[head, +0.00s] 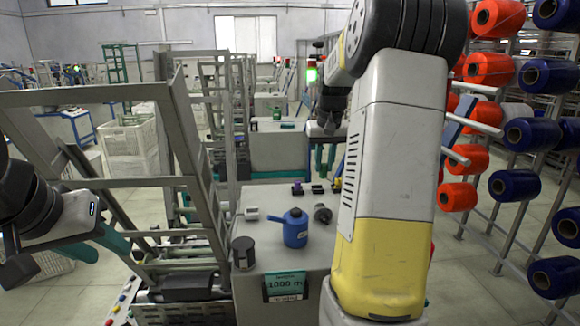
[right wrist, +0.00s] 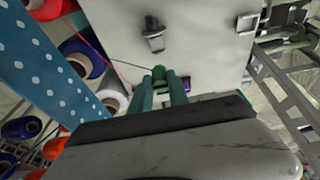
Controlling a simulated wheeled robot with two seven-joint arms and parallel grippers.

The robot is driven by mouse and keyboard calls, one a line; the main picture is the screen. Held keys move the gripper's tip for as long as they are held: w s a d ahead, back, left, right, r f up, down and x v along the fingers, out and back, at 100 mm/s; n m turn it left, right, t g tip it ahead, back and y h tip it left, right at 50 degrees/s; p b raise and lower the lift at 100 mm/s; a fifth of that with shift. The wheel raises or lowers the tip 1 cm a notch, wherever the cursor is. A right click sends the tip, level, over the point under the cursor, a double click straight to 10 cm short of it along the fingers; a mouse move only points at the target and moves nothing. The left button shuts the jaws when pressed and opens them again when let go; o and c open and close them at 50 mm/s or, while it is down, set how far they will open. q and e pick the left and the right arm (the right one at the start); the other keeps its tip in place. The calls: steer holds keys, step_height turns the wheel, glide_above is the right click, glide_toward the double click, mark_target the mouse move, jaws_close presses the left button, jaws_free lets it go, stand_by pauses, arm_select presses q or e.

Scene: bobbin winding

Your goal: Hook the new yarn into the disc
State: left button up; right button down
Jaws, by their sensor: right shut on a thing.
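My right gripper (right wrist: 162,88) has green fingers that are closed together in the right wrist view. A thin dark strand of yarn (right wrist: 130,67) runs to the fingertips from the left, and a thin red strand (right wrist: 91,42) shows further up. Small purple (head: 297,188) and dark (head: 317,188) parts stand at the top's far edge; I cannot tell which is the disc. My left gripper (head: 98,243), with teal fingers, is at the far left, away from these parts.
The grey machine top (head: 265,190) carries a blue can (head: 295,228), a dark cup (head: 243,252) and a dark round part (head: 322,213). A slanted metal frame (head: 185,150) stands left. A rack of red (head: 490,70) and blue spools (head: 532,134) stands right.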

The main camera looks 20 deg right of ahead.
steer(key=shift+s+f, duration=0.15)
steer(key=shift+f, duration=3.25)
steer(key=shift+f, duration=0.15)
steer(key=shift+f, duration=1.85)
steer(key=shift+a, duration=0.15)
steer(key=shift+w+a+r, duration=0.1)
steer(key=shift+w+a, duration=0.1)
steer(key=shift+a, duration=0.55)
steer(key=shift+w+a+r, duration=0.1)
steer(key=shift+w+a, duration=0.15)
steer(key=shift+a, duration=0.55)
steer(key=shift+w+a, duration=0.2)
steer(key=shift+a, duration=0.55)
